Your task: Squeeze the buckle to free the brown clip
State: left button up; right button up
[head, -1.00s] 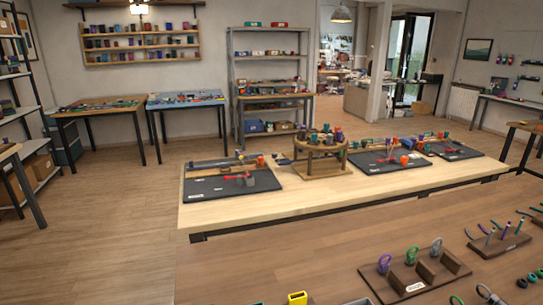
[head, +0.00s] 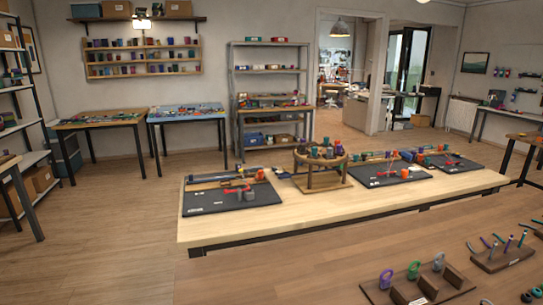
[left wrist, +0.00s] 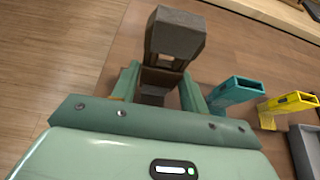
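In the left wrist view a dark brown buckle-like piece (left wrist: 176,36) stands up between the two green fingers of my left gripper (left wrist: 158,88). Its top is squared, with an opening below it. The fingers lie one on each side of it; I cannot tell whether they press on it. Its lower end is hidden in the gripper. I cannot tell where the clip and the buckle part. My right gripper is in no view. Neither gripper shows in the head view.
Right of my left gripper stand a teal buckle (left wrist: 236,92) and a yellow buckle (left wrist: 288,103), close by. A grey tray (left wrist: 304,150) is at the right edge. In the head view a wooden rack (head: 404,296) with coloured rings stands on the near table (head: 290,270), whose left part is bare.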

pick_arm(q)
jog(key=shift+o, duration=1.3)
jog(key=shift+p+v, duration=0.7)
jog(key=shift+v, duration=0.3)
jog(key=p+v, duration=0.2)
jog(key=v, duration=0.3)
jog(key=shift+p, duration=0.4)
jog(key=shift+r, duration=0.1)
